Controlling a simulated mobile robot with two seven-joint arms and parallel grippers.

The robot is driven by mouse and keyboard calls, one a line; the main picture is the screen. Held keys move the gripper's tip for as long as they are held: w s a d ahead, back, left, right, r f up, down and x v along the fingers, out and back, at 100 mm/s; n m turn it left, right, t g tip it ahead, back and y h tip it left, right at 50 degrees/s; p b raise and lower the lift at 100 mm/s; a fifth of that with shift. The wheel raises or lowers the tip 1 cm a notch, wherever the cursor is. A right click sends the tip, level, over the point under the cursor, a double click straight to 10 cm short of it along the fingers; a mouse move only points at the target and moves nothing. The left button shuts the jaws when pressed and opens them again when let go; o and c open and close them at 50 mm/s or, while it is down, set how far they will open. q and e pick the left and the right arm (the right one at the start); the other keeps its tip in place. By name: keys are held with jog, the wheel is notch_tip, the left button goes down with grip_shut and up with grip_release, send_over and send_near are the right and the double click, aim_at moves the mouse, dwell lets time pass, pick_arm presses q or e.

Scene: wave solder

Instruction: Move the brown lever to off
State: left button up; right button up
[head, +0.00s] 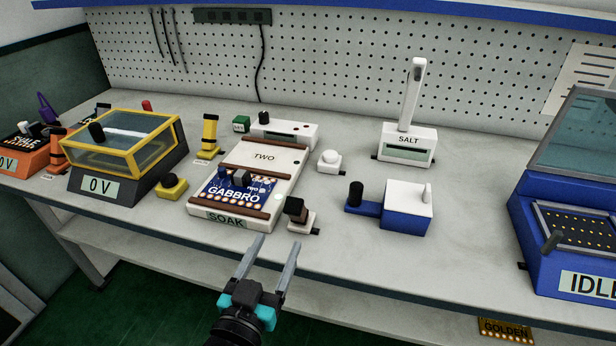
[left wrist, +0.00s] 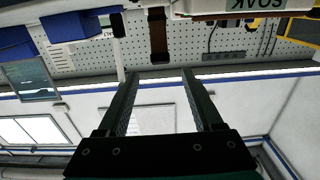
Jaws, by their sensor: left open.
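The brown lever (head: 296,207) stands on a small white base (head: 302,226) near the front of the bench, just right of the white SOAK fixture (head: 283,160). In the left wrist view, which is upside down, the brown lever (left wrist: 159,40) hangs ahead, between the lines of the fingers. My left gripper (head: 272,246) is open and empty at the bench's front edge, short of the lever and slightly left of it. Its fingers (left wrist: 161,75) point toward the lever without touching it. My right gripper is not in view.
The fixture holds a blue GABBRO board (head: 232,190). A blue and white box (head: 407,212) with a black-knobbed arm stands right of the lever. A white button (head: 330,159) is behind it. A yellow-framed tank (head: 125,136) is left, a blue IDLE machine (head: 560,240) right.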

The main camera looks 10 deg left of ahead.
aim_at(298, 200)
pick_arm(q)
jog(key=w+b, duration=0.1)
jog(key=w, duration=0.4)
jog(key=shift+w+d, duration=0.1)
jog(key=w+b, duration=0.1)
jog(key=w, duration=0.7)
jog(key=shift+d+b, duration=0.15)
jog(key=shift+b, duration=0.25)
jog(key=shift+w, duration=0.9)
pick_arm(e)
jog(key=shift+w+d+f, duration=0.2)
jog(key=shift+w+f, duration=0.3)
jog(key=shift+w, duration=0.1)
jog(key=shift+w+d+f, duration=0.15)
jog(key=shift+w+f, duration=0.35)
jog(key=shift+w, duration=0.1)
pick_arm(q)
grip_shut()
